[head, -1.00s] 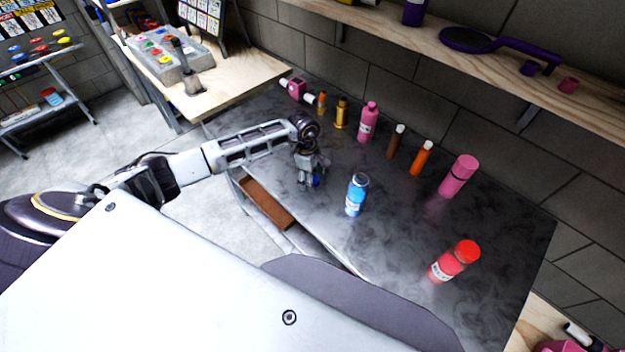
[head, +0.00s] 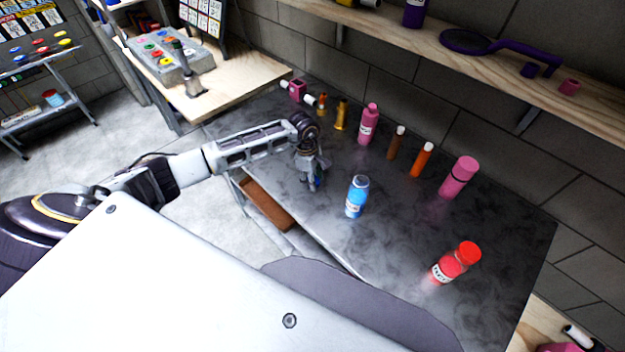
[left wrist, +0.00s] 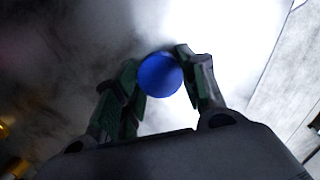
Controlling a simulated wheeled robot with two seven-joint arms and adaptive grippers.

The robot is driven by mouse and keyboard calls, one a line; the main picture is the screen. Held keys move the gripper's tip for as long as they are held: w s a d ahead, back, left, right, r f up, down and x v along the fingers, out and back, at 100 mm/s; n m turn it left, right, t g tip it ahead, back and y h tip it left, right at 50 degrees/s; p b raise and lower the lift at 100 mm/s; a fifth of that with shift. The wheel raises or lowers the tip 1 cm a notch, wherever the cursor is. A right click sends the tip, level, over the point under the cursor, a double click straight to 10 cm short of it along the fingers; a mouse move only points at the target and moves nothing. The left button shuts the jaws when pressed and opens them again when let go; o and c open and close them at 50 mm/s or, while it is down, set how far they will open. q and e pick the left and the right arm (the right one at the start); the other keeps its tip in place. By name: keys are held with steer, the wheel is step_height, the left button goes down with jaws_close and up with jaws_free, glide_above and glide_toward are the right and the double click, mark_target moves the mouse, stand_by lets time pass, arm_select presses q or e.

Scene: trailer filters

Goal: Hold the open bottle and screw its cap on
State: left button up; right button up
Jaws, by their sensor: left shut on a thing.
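A blue bottle (head: 356,198) with a white label stands upright on the dark table, and its top looks open. My left gripper (head: 315,182) is above the table, to the left of the bottle and apart from it. In the left wrist view, the gripper (left wrist: 162,72) is shut on a round blue cap (left wrist: 160,75), with one finger at each side. In the head view the cap is mostly hidden by the fingers. My right gripper is not in view.
The dark table (head: 400,240) is clear around the blue bottle. A red bottle (head: 456,263) stands at the front right. A pink bottle (head: 459,178), an orange one (head: 421,160) and several others line the back. A wooden shelf (head: 440,50) hangs above.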

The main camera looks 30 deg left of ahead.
arm_select(q)
step_height(320, 180, up, 10)
steer(key=b, duration=0.1)
stand_by(0.5)
steer(key=shift+f, duration=0.1)
